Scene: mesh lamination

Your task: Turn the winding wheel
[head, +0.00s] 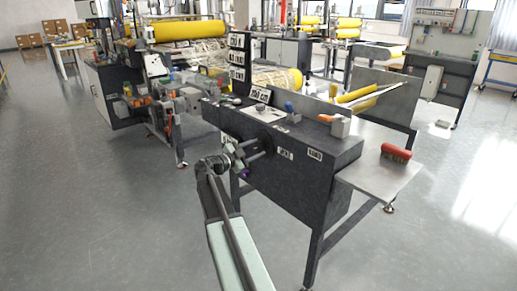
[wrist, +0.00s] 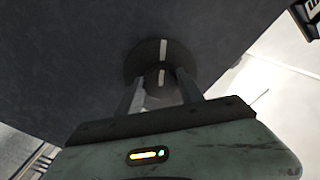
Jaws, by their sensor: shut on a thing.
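The winding wheel (head: 267,140) is a dark round disc on the near side of the dark grey machine cabinet. In the wrist view the winding wheel (wrist: 150,58) shows a white mark on its face and a smaller dark hub with a light stripe in front. My gripper (head: 257,150) reaches the wheel from the left in the head view. In the wrist view the two fingers of my gripper (wrist: 160,80) stand on either side of the hub and are shut on it. The fingertips and my gripper's body hide part of the wheel.
Machines with yellow rolls (head: 190,31) stand behind. The grey floor (head: 90,200) to the left is clear.

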